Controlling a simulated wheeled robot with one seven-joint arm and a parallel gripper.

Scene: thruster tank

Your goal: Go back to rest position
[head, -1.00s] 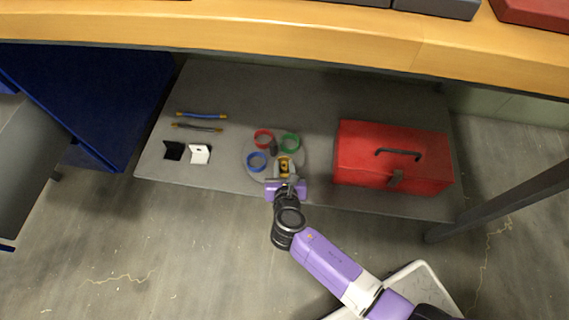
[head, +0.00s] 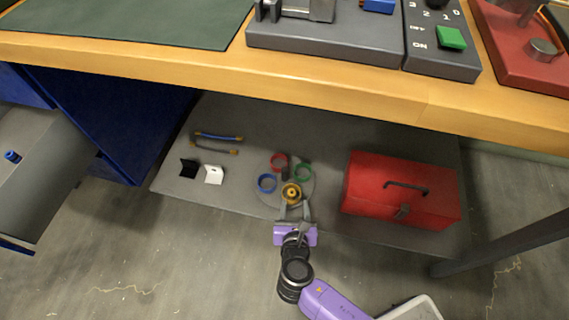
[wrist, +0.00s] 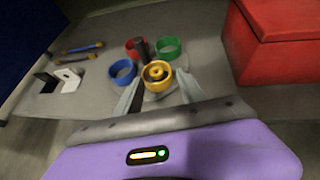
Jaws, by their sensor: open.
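My gripper (head: 294,211) is at the front edge of the grey lower shelf (head: 330,125), with its two fingers spread apart. It also shows in the wrist view (wrist: 159,98). A yellow ring-shaped part (head: 291,193) stands on a round grey holder just beyond the fingertips; it also shows in the wrist view (wrist: 157,76), framed between the fingers. I cannot tell whether the fingers touch the holder. Nothing is seen gripped.
Red (head: 279,162), green (head: 303,172) and blue (head: 267,183) rings share the holder. A red toolbox (head: 400,190) is to the right. Black (head: 189,168) and white (head: 214,175) brackets and two cables (head: 218,137) lie left. The wooden tabletop (head: 200,62) overhangs the shelf.

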